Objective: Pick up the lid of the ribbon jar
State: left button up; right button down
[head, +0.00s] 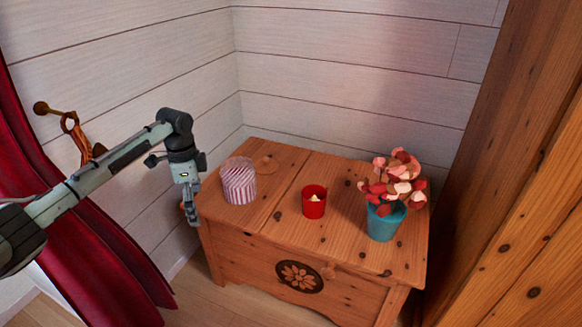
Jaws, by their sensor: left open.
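The ribbon jar (239,187) stands upright at the left end of the wooden chest's top. It looks red-and-white striped, with a paler, clear-looking upper part. A round, flat wooden piece (266,164), which looks like the lid, lies on the chest top just behind and right of the jar. Its colour nearly matches the chest. My left gripper (190,212) points down at the chest's left edge, left of the jar and apart from it. It is open and appears empty. My right gripper is not in view.
The wooden chest (278,219) stands in the corner against plank walls. A red candle cup (314,203) stands mid-top, and a teal pot (383,224) with red and pink flowers stands at the right. A red curtain (100,240) hangs at left; a wooden cabinet (515,190) stands at right.

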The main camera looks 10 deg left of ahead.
aim_at(266, 166)
jog(key=i+j+z, duration=0.25)
jog(key=z, duration=0.3)
jog(key=i+j+z, duration=0.1)
jog(key=j, duration=0.2)
jog(key=i+j, duration=0.1)
jog(key=j, duration=0.25)
jog(key=i+j+z, duration=0.15)
jog(key=j, duration=0.15)
